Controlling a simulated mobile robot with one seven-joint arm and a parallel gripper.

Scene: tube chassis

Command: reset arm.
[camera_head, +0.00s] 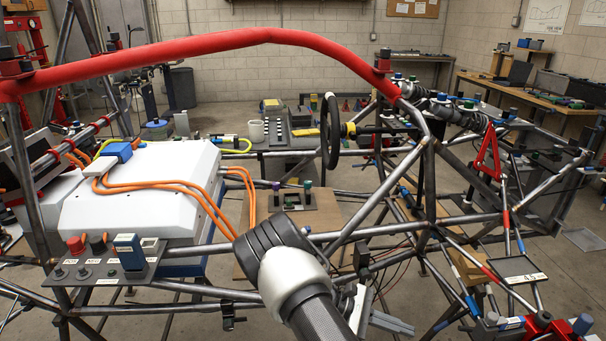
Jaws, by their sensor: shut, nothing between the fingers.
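Part of my own arm (318,312) rises from the bottom middle, with a dark ribbed section, a pale grey collar and a black rounded joint. The joint stands in front of the chassis tubes, near the right end of the switch panel. I cannot make out my gripper's fingers; the arm hides what lies behind it. Pale grey parts show just right of the arm, but I cannot tell what they are. No held object shows.
A red padded tube (230,43) arches across the chassis. A white box (145,200) with orange cables stands left. A switch panel (105,264) is in front of it. A black steering wheel (330,130) stands mid-chassis. Steel tubes (425,185) crowd the right. A workbench (540,88) stands back right.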

